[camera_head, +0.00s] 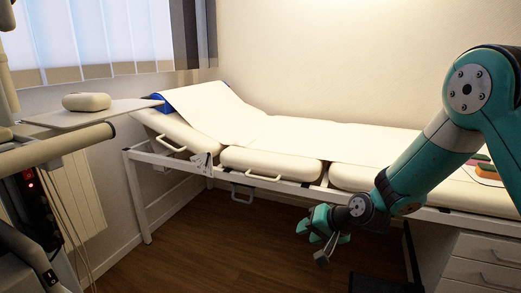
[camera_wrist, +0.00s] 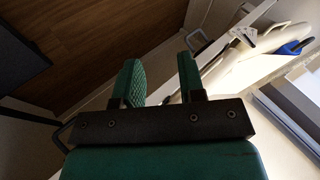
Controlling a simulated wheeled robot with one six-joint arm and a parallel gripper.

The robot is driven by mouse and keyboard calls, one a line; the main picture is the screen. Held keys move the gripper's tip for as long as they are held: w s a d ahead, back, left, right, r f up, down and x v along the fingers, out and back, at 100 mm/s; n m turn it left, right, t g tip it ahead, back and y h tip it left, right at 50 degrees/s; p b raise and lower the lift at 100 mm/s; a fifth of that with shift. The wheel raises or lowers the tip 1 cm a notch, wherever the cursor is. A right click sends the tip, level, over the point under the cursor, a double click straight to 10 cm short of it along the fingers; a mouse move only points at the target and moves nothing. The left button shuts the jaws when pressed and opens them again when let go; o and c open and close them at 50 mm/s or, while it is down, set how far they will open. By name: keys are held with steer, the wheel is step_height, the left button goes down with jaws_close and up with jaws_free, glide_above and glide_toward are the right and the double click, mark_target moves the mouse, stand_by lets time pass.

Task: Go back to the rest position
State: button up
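My gripper (camera_head: 322,226) hangs in front of the examination bed at the right of centre in the head view, at the end of my teal arm. In the wrist view my gripper (camera_wrist: 158,80) shows two green textured fingers held apart. Nothing is between them. The fingers point past the bed's frame toward the wooden floor.
A cream examination bed (camera_head: 270,162) with a white metal frame stands along the wall. A drawer cabinet (camera_head: 487,262) is at lower right. A white board (camera_head: 95,116) with a cream pad (camera_head: 86,102) is at left. The wooden floor (camera_head: 215,240) is clear.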

steer(key=s+a+r+n+g, duration=0.25)
steer(key=s+r+n, duration=0.25)
steer(key=s+r, duration=0.75)
steer(key=s+d+r+n+g+h, duration=0.1)
steer(key=s+d+r+n+g, duration=0.1)
steer(key=s, duration=0.8)
steer(key=s+d+r+n+g+h, duration=0.1)
steer(key=s+d+r+n+g, duration=0.15)
steer(key=s, duration=0.75)
step_height(320, 180, up, 28)
steer(key=t+p, duration=0.1)
steer(key=p, duration=2.6)
steer(key=shift+w+f, duration=0.15)
steer(key=shift+f, duration=0.05)
steer(key=shift+d, duration=0.15)
